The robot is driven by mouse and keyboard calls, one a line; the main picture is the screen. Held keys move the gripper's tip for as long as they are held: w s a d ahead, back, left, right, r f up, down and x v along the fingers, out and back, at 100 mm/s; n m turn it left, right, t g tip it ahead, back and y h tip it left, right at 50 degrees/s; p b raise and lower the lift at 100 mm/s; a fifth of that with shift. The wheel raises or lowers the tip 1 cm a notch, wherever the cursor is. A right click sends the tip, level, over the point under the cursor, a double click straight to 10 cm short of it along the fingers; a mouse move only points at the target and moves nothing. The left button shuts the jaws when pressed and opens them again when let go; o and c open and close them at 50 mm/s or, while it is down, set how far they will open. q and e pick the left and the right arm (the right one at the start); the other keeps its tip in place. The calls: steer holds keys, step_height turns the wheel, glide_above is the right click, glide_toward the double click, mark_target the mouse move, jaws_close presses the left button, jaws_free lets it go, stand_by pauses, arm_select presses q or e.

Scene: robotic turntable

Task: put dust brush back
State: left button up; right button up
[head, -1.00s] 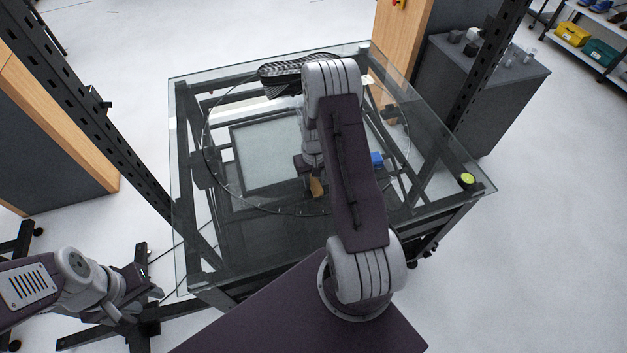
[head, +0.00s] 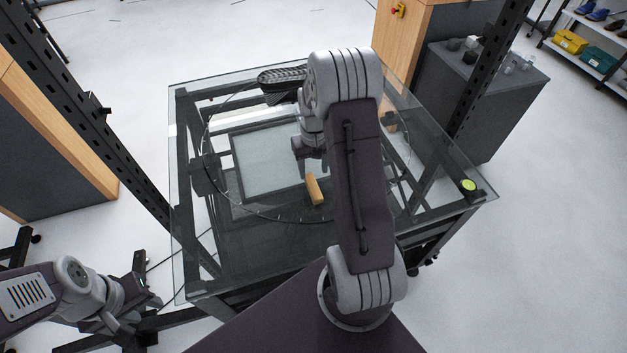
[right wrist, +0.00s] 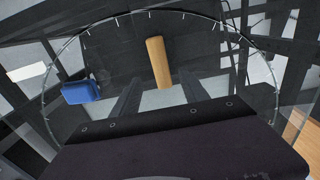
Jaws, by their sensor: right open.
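The dust brush (head: 314,188) appears as a tan wooden bar lying on the glass turntable, near its front edge. In the right wrist view the brush (right wrist: 158,62) lies lengthwise ahead of the gripper; its bristles cannot be made out. My right gripper (head: 313,165) is open and empty above the turntable, just behind the brush in the head view. In the right wrist view its dark body fills the bottom. My left gripper (head: 132,312) hangs at lower left, off the table; its jaw opening is unclear.
A yellow-green button (head: 468,185) sits at the table's right corner. Dark posts flank the table.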

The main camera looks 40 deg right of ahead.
steer(key=s+a+r+n, duration=0.1)
steer(key=s+a+r, duration=0.1)
steer(key=s+a, duration=0.4)
steer(key=s+a+r+n+t, duration=0.1)
steer(key=s+a, duration=0.4)
steer(key=a, duration=0.5)
steer(key=shift+s+r+n, duration=0.4)
steer(key=shift+r+n, duration=0.3)
steer(key=shift+r, duration=0.2)
